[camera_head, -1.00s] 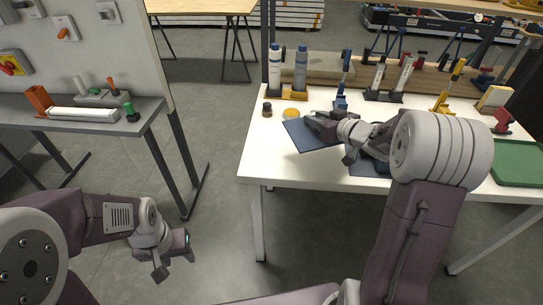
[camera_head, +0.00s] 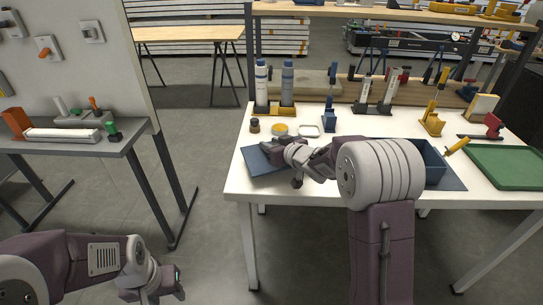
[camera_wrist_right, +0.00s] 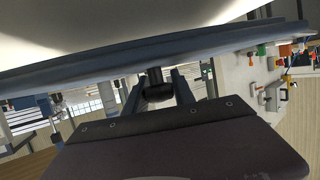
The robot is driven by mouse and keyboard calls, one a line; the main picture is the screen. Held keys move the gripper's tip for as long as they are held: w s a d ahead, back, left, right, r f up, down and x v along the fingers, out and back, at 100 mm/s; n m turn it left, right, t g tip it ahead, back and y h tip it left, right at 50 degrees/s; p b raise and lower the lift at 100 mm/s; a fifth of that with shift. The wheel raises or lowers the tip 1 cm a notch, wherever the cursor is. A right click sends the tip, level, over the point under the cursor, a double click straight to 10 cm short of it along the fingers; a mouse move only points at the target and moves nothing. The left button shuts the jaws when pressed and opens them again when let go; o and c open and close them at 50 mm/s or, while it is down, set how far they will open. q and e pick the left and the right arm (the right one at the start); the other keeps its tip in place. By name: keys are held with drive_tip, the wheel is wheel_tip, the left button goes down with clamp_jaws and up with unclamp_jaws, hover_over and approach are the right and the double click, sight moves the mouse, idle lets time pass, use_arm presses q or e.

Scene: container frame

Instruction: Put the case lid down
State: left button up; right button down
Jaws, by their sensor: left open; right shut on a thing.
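The blue-grey case lid (camera_head: 256,163) lies at or just above the left front part of the white table (camera_head: 285,190); I cannot tell if it touches. My right gripper (camera_head: 272,148) is shut on the lid's edge. In the right wrist view the lid (camera_wrist_right: 200,42) spans the top of the picture, with the right gripper (camera_wrist_right: 158,78) at its rim. The open blue case (camera_head: 434,165) stands further right, partly hidden by my right arm. My left gripper (camera_head: 170,282) is open and empty, low at the left, away from the table.
Behind the lid stand a dark jar (camera_head: 255,125), a yellow disc (camera_head: 279,129), a small white tray (camera_head: 308,130) and a blue clamp (camera_head: 329,118). Two bottles (camera_head: 287,82) stand further back. A green tray (camera_head: 505,165) lies at the right. A grey bench (camera_head: 60,142) is at the left.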

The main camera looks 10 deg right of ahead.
drive_tip(key=shift+f+b, duration=0.8)
drive_tip(key=shift+f, duration=1.05)
drive_tip(key=c, duration=1.1)
unclamp_jaws()
drive_tip(key=shift+o, duration=0.2)
drive_tip(key=shift+r, duration=0.3)
drive_tip(key=p+v, duration=0.3)
drive_tip(key=v, duration=0.8)
drive_tip(key=shift+s+d, duration=0.2)
drive_tip(key=shift+s, duration=0.25)
